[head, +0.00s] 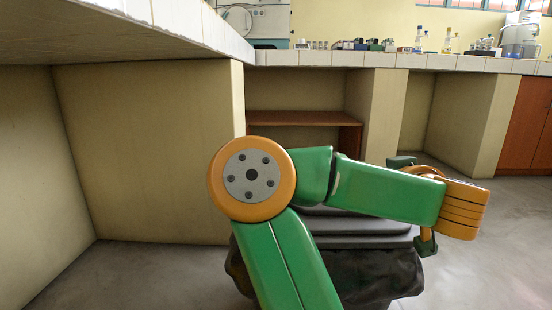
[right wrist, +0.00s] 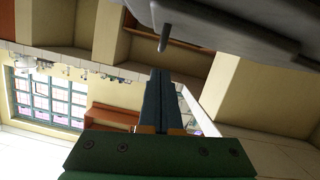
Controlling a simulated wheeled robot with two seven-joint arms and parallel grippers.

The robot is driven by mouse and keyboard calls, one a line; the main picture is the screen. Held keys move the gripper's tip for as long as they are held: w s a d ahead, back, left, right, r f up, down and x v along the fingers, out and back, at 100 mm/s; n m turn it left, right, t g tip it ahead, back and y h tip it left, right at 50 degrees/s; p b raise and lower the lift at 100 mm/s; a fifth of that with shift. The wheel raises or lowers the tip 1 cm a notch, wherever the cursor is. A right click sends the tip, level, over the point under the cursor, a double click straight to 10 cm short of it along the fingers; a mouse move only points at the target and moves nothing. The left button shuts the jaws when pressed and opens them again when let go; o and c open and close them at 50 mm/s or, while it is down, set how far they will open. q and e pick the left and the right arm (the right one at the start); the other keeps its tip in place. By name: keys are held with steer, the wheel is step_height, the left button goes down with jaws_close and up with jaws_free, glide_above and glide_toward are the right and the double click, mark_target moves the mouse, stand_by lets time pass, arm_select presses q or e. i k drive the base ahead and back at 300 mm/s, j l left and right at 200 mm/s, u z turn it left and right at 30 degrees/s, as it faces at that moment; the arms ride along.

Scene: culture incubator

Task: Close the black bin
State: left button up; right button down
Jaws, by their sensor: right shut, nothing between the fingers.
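The black bin (head: 365,275) stands on the floor, with dark crumpled bag-like sides. Its grey top (head: 365,227) shows behind and below my right arm, which hides much of it. From here the lid looks low over the bin, but I cannot tell whether it is fully shut. A grey panel (right wrist: 235,22), probably the bin's lid, fills the top there. My left gripper is not in view.
A tiled counter (head: 330,60) with lab items runs behind the bin. A brown shelf (head: 290,118) sits beneath it. A beige counter side wall (head: 150,150) stands at left. Grey floor (head: 490,250) is free to the right.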

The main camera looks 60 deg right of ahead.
mark_target(366, 279)
steer(key=k, duration=1)
